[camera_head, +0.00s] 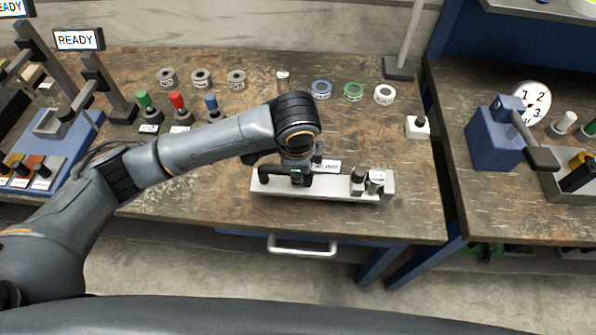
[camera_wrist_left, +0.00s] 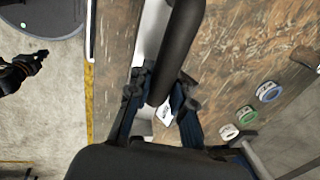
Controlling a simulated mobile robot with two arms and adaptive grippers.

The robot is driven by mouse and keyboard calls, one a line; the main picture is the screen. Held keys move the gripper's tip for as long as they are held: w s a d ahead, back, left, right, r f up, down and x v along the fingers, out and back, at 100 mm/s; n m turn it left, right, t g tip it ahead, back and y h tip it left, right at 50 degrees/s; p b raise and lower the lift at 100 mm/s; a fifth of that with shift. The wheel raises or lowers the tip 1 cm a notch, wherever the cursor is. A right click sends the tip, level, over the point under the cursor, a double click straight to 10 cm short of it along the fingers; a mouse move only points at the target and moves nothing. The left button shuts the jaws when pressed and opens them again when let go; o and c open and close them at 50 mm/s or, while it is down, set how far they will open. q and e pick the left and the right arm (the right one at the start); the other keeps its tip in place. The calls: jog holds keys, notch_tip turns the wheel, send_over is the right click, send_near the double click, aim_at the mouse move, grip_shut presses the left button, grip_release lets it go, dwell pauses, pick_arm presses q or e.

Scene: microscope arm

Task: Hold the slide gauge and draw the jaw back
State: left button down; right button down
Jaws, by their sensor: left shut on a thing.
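The slide gauge (camera_head: 330,187) is a pale grey bar lying along the front of the wooden bench in the head view. Two short upright posts, dark and silver, stand close together near its right end; the silver one (camera_head: 376,182) is rightmost. I cannot tell which part is the jaw. My left gripper (camera_head: 298,175) is down over the left half of the bar, pointing downward. In the left wrist view its fingers (camera_wrist_left: 165,100) close around a thick dark post (camera_wrist_left: 178,55), which hides much of the bar. What seems to be my right gripper (camera_wrist_left: 40,56) is off the bench, small and dark.
Several ring-shaped pieces, including a blue one (camera_head: 320,90), lie behind the gauge. Coloured knobbed plugs, one red (camera_head: 178,104), stand at left. A white block (camera_head: 417,127) is at right. A second bench with a blue device (camera_head: 493,135) stands beyond a gap.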

pick_arm(q)
jog(key=shift+w+a+f+b, duration=0.1)
jog(key=shift+w+f+b, duration=0.15)
jog(key=shift+w+f, duration=0.4)
jog(key=shift+w+d+f+b, duration=0.15)
jog(key=shift+w+f, duration=0.25)
jog(key=shift+w, duration=0.4)
jog(key=shift+w+a+f+b, duration=0.15)
jog(key=shift+w+f+b, duration=0.15)
jog(key=shift+w+f, duration=0.35)
jog(key=shift+w+r, duration=0.1)
jog(key=shift+f, duration=0.3)
jog(key=shift+a+f, duration=0.1)
jog(key=shift+f, duration=0.1)
